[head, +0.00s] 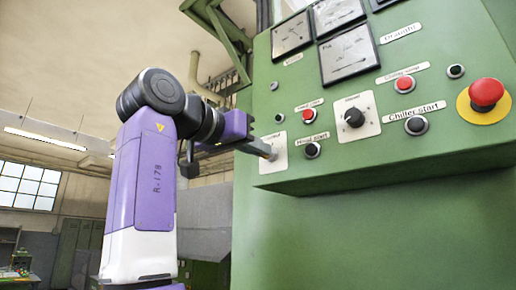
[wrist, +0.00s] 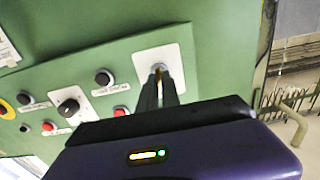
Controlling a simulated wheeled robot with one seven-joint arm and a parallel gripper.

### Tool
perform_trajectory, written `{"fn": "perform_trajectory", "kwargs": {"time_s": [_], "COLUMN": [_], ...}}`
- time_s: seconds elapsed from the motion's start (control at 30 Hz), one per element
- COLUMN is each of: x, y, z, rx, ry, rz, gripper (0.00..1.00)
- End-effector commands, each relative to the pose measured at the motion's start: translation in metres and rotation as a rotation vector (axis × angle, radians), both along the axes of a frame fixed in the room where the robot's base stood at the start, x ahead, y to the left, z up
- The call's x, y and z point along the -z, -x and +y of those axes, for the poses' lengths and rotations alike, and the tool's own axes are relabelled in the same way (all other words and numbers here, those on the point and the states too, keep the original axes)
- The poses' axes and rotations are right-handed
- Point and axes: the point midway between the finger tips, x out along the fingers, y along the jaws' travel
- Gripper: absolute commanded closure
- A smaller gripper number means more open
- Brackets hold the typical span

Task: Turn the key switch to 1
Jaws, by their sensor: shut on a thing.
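The key switch sits on a pale square plate (head: 273,160) at the lower left of the green control panel, and the plate also shows in the wrist view (wrist: 142,63). My gripper (head: 262,152) reaches it from the left. In the wrist view my gripper (wrist: 159,80) has its two dark fingers close together at the middle of the plate, shut on the key (wrist: 158,67). Only a small part of the key shows between the fingertips. The fingers hide most of the switch, and I cannot read its position marks.
Right of the switch are a black button (head: 312,150), a red button (head: 308,115), a black rotary knob (head: 354,117) and a chiller start button (head: 416,125). A red emergency stop (head: 486,93) is far right. Gauges (head: 347,55) are above. Open room lies left of the panel.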

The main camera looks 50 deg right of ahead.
Motion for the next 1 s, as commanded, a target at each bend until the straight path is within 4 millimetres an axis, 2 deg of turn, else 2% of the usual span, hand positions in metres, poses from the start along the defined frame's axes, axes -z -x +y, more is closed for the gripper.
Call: {"fn": "perform_trajectory", "kwargs": {"time_s": [0.37,1.0], "x": [-0.0021,-0.0016], "y": [-0.0002,0.0017], "z": [0.0003,0.0001], "rx": [0.0,0.0], "ry": [-0.001,-0.021], "rz": [-0.088,-0.648], "gripper": [1.0,1.0]}}
